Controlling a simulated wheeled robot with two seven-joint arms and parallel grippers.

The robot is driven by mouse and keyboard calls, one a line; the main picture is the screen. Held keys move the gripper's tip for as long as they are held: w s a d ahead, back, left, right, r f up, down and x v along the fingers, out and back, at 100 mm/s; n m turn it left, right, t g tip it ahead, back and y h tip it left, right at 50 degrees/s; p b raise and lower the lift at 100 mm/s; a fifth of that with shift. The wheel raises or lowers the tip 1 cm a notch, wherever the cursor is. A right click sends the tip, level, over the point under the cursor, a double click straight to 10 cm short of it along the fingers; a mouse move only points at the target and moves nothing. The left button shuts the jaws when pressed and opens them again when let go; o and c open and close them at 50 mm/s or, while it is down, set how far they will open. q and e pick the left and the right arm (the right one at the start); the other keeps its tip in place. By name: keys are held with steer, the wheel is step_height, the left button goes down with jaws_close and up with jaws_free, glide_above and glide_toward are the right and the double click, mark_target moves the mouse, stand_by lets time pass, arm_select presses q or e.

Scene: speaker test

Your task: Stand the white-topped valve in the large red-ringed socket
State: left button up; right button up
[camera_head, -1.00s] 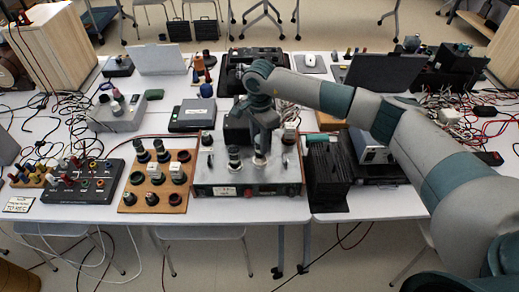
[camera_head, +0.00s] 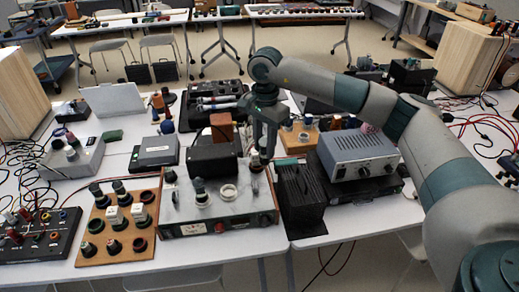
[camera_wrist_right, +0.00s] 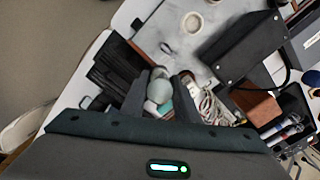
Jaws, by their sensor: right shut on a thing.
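My right gripper (camera_head: 262,145) is over the back right part of the grey-topped instrument (camera_head: 215,215). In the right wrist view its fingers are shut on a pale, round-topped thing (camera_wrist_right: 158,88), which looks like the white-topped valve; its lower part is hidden. The wooden socket board (camera_head: 88,250) lies left of the instrument, apart from the gripper. It carries several dark sockets and valves. A reddish-ringed socket (camera_head: 140,244) is at its front right, and another ring (camera_head: 147,196) is at its back right. My left gripper is out of view.
A black finned block (camera_head: 300,198) and a grey box (camera_head: 357,155) stand to the right. A black switch box (camera_head: 38,238) and cables lie at the left.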

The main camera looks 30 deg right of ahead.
stand_by(0.4)
steer(key=s+a+n, duration=0.5)
steer(key=s+n, duration=0.2)
steer(key=s, duration=0.2)
steer(key=s+a+f+n, duration=0.1)
steer(key=s+a+n, duration=0.4)
steer(key=s+n, duration=0.2)
steer(key=shift+s+f, duration=0.3)
steer(key=shift+s, duration=0.6)
